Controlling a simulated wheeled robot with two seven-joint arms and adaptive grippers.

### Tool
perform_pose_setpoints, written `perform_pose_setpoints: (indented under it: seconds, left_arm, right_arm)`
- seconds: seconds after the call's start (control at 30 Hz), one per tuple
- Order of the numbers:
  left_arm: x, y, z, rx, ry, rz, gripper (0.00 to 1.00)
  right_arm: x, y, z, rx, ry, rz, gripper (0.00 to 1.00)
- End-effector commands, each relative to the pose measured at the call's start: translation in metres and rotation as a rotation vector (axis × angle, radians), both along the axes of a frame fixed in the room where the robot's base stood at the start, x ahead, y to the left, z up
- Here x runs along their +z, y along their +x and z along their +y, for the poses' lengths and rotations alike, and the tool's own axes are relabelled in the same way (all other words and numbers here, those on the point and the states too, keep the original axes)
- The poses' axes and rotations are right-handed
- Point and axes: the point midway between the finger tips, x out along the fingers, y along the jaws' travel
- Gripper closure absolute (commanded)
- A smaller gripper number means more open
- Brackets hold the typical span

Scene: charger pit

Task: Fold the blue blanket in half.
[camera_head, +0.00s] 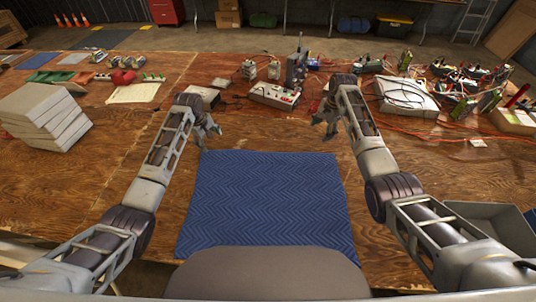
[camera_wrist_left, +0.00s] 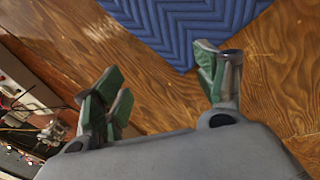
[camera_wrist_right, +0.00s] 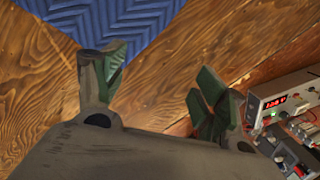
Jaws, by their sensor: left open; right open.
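The blue blanket (camera_head: 265,200) lies flat and unfolded on the wooden table, with a zigzag quilted pattern. My own body covers part of its near edge in the head view. My left gripper (camera_head: 210,133) is open and empty just beyond the blanket's far left corner. My right gripper (camera_head: 325,128) is open and empty just beyond its far right corner. In the left wrist view the blanket (camera_wrist_left: 185,25) shows at the top, apart from the open fingers (camera_wrist_left: 160,95). In the right wrist view the blanket (camera_wrist_right: 100,18) shows at the upper left, beyond the open fingers (camera_wrist_right: 155,90).
A power supply (camera_head: 274,95) and other electronics stand beyond the grippers. A stack of grey blocks (camera_head: 45,115) stands at the left. A grey bin (camera_head: 490,222) is at the right. Red cables (camera_head: 430,133) run across the right side. Bare wood (camera_head: 270,138) lies beyond the blanket.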

Motion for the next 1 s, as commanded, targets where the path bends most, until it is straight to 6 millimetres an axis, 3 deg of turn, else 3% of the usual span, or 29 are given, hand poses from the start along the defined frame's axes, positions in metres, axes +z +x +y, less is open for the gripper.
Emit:
perform_pose_setpoints:
  seconds: [0.4, 1.0]
  left_arm:
    - [-0.016, 0.005, 0.014, -0.351, 0.129, -0.019, 0.29]
    - [-0.015, 0.013, 0.017, -0.861, 0.289, -0.069, 0.29]
  right_arm:
    - [-0.035, -0.016, -0.024, 0.388, -0.089, 0.053, 0.29]
    - [-0.039, -0.018, -0.033, 0.963, -0.143, 0.035, 0.29]
